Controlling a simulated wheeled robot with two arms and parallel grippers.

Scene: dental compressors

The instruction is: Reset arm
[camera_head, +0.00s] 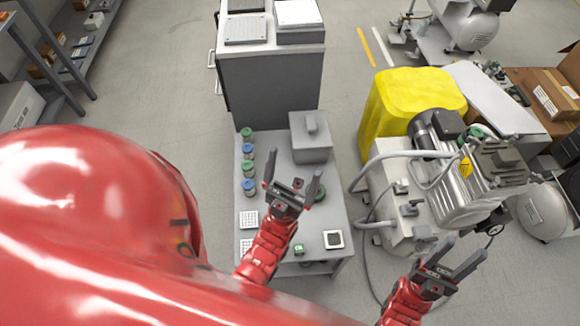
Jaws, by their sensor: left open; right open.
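My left gripper (293,187) is open and empty, raised over the small grey table (318,225). My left arm reaches up from the lower middle of the head view. My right gripper (452,258) is open and empty at the lower right, in front of the dental compressor (455,185). Its fingers point up and to the right. I cannot tell whether it touches the compressor's lower edge. My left gripper hides part of the table top.
The table holds several small jars (248,160), a grey lidded box (311,137) and a black-and-white square (333,239). A grey cabinet (270,80) stands behind it. A yellow bin (405,95) stands behind the compressor. Cardboard boxes (545,95) are at right.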

